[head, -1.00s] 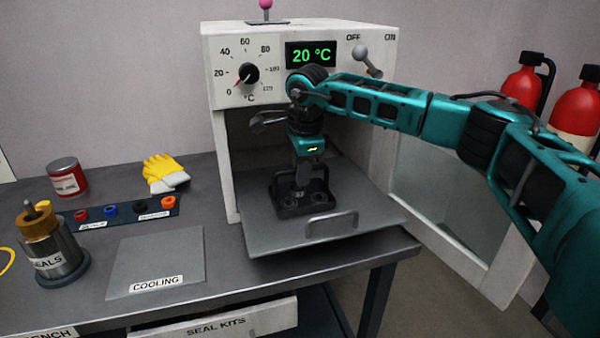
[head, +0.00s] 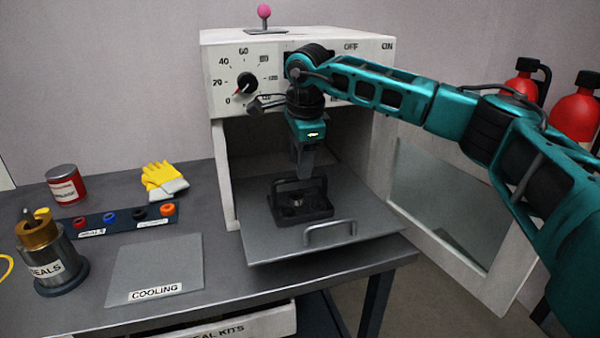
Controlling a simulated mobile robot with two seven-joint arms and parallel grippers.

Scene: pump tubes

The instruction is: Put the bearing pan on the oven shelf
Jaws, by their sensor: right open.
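The black bearing pan (head: 302,209) rests on the grey oven shelf (head: 275,238), which is pulled out of the oven (head: 226,150). The pan's handle stands up at its back, and small round parts show inside it. My right gripper (head: 302,174) points down just above and behind the pan's handle; it is open and seems clear of the pan. Its fingertips are partly hard to make out against the dark oven inside. My left gripper is not in view.
The oven door (head: 450,200) hangs open on the right. A cooling plate (head: 155,268), a seals pot (head: 50,262), a red can (head: 66,186), yellow gloves (head: 163,180) and a strip of coloured seals (head: 120,219) are on the bench left of the oven.

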